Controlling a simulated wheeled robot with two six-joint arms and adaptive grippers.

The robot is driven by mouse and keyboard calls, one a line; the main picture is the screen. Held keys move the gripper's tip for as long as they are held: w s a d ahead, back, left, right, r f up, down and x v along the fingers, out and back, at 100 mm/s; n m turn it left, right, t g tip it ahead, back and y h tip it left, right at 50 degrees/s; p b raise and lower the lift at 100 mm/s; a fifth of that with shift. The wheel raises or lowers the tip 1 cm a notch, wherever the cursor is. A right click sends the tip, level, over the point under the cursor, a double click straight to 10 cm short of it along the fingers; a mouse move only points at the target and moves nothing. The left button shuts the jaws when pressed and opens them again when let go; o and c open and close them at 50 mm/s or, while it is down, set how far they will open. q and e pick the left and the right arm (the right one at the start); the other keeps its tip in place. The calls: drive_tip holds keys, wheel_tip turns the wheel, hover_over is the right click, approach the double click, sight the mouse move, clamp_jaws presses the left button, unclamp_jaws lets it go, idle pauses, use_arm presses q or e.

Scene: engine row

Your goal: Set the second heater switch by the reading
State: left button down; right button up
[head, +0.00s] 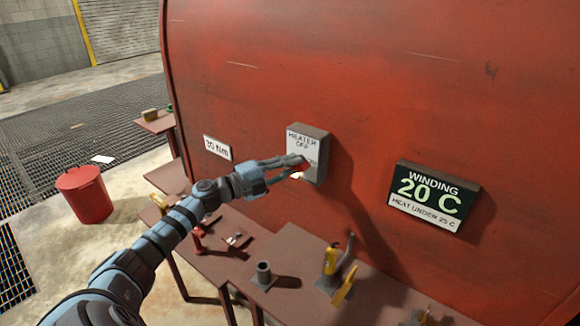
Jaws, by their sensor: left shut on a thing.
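The heater box (317,143) is a grey box on the red engine wall, lettered HEATER, with OFF near its top and ON partly hidden lower down. My left gripper (297,167) is at the lower part of this box, shut on the heater switch (302,170), a small red piece mostly hidden by the fingers. The switch sits near the ON lettering; its exact setting is hard to tell. The display (433,196) on the right reads WINDING 20 C, HEAT UNDER 25 C. My right gripper is not in view.
A white 30 Nm label (217,147) is on the red wall (250,90). Below are brown tables (225,265) with a grey cup-like part (264,275), a yellow-handled tool (331,262) and red parts. A red bucket (84,194) stands on the floor at left.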

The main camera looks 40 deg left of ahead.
use_arm(q)
drive_tip(key=shift+m+p, duration=0.6)
drive_tip(key=shift+p, duration=0.05)
drive_tip(key=c, duration=1.5)
unclamp_jaws()
drive_tip(key=v, duration=0.7)
drive_tip(key=shift+s+r, duration=0.2)
drive_tip(key=shift+a, duration=0.1)
